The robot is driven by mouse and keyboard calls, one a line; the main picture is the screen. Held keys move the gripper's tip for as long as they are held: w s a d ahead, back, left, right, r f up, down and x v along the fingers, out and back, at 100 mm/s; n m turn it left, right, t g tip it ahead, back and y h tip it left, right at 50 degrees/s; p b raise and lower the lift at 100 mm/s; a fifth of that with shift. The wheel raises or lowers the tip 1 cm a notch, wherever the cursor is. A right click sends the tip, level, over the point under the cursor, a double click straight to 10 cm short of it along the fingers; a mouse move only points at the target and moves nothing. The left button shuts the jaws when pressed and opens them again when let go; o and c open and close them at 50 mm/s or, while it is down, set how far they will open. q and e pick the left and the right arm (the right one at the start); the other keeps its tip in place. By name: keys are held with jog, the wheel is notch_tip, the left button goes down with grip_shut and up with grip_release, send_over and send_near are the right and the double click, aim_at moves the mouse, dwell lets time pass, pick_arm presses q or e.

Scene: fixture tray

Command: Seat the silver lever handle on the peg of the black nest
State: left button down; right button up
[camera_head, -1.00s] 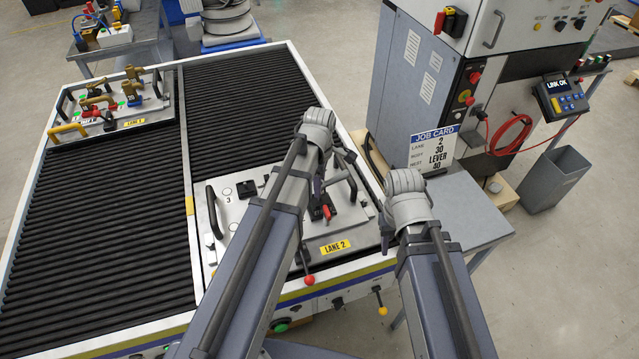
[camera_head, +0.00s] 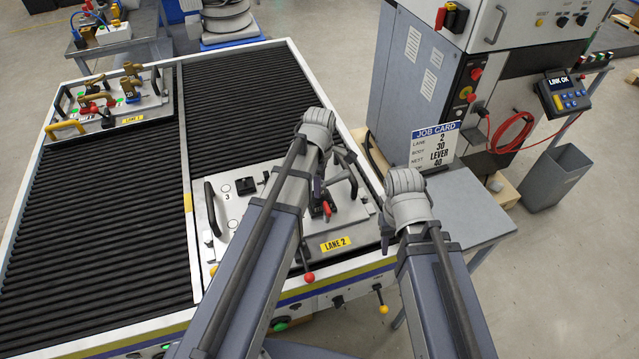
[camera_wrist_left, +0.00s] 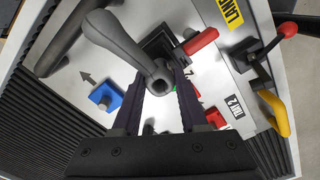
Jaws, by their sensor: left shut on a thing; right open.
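The silver lever handle (camera_wrist_left: 122,46) is a grey bar with a round holed boss in the left wrist view. My left gripper (camera_wrist_left: 160,95) is shut on its boss end, and the bar points up and left. The black nest (camera_wrist_left: 158,42) shows partly behind the handle, beside a red lever. The peg is hidden, and I cannot tell whether the boss touches it. In the head view my left gripper (camera_head: 318,188) is over the Lane 2 tray (camera_head: 243,207). My right gripper (camera_head: 387,228) is mostly hidden by its wrist, at the tray's right edge, apart from the handle.
A blue block (camera_wrist_left: 105,97) sits on the tray near the handle. A red-knobbed lever (camera_head: 309,278) stands at the front edge. The black tray grip (camera_head: 210,209) rises at the left. The job card (camera_head: 436,146) stands at the right. The left lane's front rollers are clear.

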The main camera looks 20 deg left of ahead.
pick_arm(q)
jog(key=shift+f+b, duration=0.85)
jog(key=shift+f, duration=0.15)
jog(key=shift+c, duration=1.8)
grip_release()
jog(key=shift+r, duration=0.1)
jog(key=shift+r, duration=0.1)
notch_tip(320, 180, up, 8)
jog(key=p, duration=0.8)
jog(key=shift+f, duration=0.2)
jog(key=shift+s+d+f, duration=0.1)
jog(key=s+d+f+m+b, duration=0.3)
jog(key=s+d+m, duration=0.2)
jog(key=m, duration=0.6)
jog(key=s+d+f+m+y+b, duration=0.1)
jog(key=s+d+f+m+b, duration=0.2)
jog(key=s+m, duration=0.6)
jog(key=shift+d+f+m+b, duration=0.15)
jog(key=shift+d+m+b, duration=0.2)
jog(key=shift+d+m, duration=0.75)
